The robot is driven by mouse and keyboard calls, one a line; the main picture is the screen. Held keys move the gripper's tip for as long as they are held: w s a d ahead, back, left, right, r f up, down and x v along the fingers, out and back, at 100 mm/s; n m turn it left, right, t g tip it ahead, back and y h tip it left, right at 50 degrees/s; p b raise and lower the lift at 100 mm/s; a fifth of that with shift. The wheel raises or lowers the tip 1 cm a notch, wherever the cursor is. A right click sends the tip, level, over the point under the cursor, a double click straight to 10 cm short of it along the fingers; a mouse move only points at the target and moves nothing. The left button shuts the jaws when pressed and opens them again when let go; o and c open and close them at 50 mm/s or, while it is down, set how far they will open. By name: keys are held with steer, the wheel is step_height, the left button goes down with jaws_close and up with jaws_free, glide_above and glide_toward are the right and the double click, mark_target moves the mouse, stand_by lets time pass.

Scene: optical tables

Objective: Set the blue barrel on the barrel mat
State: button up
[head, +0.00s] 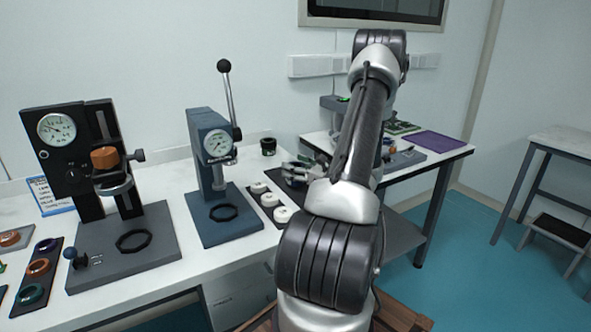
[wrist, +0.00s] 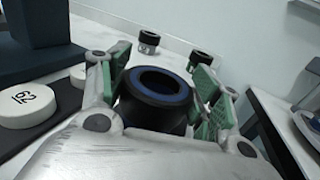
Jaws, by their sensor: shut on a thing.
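The blue barrel (wrist: 152,113) is a short black cylinder with a blue ring inside its open top. In the wrist view it stands between the green finger pads of my gripper (wrist: 164,82), which is shut on it. In the head view my gripper (head: 297,172) is over the right end of the white table, beside the white discs. The barrel is hard to make out there among the fingers. I cannot tell whether its base touches anything. A purple mat (head: 437,142) lies bare on the far right table; I cannot tell if it is the barrel mat.
White discs (head: 270,199) sit on a black strip near my gripper. A blue-grey press (head: 205,150) and a black gauge stand (head: 75,150) are at left. A dark cup (head: 268,146) stands behind the discs. A gap separates the white table from the far table (head: 462,150).

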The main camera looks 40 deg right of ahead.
steer(key=shift+f, duration=0.25)
steer(key=shift+f, duration=0.15)
steer(key=o, duration=1.2)
